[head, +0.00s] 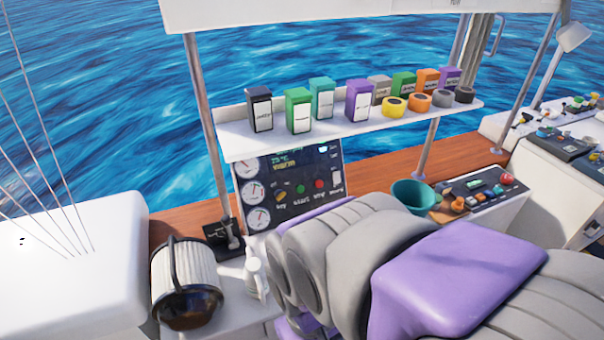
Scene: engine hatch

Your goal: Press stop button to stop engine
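The engine control panel (290,212) is a dark board below the white shelf, left of centre in the head view. It carries a red button (320,184), a green button (301,188) and a key-like knob (282,194). The small labels under them are too small to read surely, so I cannot confirm which is the stop button. A large grey and purple jointed body, which looks like mine, fills the lower right and covers the panel's lower right edge. I cannot make out my gripper's fingers.
A white shelf (345,132) with several coloured boxes and tape rolls hangs above the panel. A white filter canister (184,272) and a lever (231,235) stand left of the panel. A teal cup (412,195) and a side console (480,190) are right.

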